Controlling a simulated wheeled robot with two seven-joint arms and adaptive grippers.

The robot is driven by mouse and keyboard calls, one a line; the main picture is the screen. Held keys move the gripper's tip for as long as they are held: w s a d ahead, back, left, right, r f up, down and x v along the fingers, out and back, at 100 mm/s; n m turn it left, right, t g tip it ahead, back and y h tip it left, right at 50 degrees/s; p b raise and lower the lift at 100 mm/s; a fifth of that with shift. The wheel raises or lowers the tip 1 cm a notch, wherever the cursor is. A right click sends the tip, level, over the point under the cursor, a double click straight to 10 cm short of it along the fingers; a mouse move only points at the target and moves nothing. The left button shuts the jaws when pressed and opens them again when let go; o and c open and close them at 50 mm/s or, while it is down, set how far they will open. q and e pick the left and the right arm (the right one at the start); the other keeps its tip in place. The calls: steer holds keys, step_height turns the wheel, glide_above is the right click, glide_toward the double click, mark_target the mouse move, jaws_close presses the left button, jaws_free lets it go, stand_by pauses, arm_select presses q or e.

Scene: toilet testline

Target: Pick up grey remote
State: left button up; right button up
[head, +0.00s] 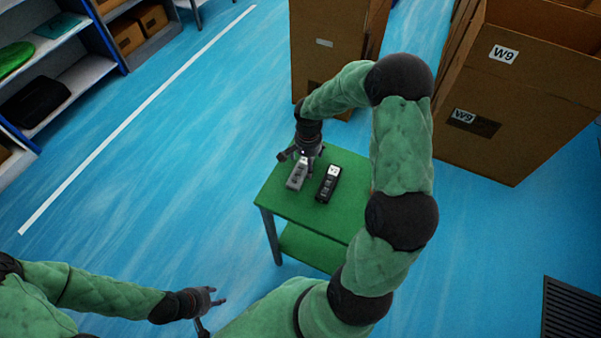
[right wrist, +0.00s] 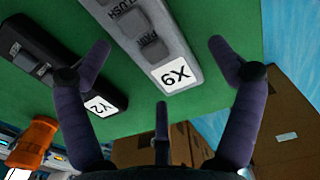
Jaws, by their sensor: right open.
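The grey remote (head: 297,177) lies on the green table (head: 283,204), left of a black remote (head: 327,184). In the right wrist view the grey remote (right wrist: 151,40) shows buttons and a white label reading X9. My right gripper (head: 300,157) is open just above the far end of the grey remote. In the right wrist view its fingers (right wrist: 160,58) are spread on either side of the remote, apart from it. The black remote (right wrist: 55,65) with a Y2 label is beside the left finger. My left gripper (head: 215,298) is low at the left, away from the table; its fingers look spread.
Large cardboard boxes (head: 524,100) stand right of the table, and another box (head: 330,50) stands behind it. Shelves (head: 70,75) are at the upper left. Blue floor left of the table is free. A dark grate (head: 571,310) is at the lower right.

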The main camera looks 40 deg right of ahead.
steer(key=c, duration=1.3)
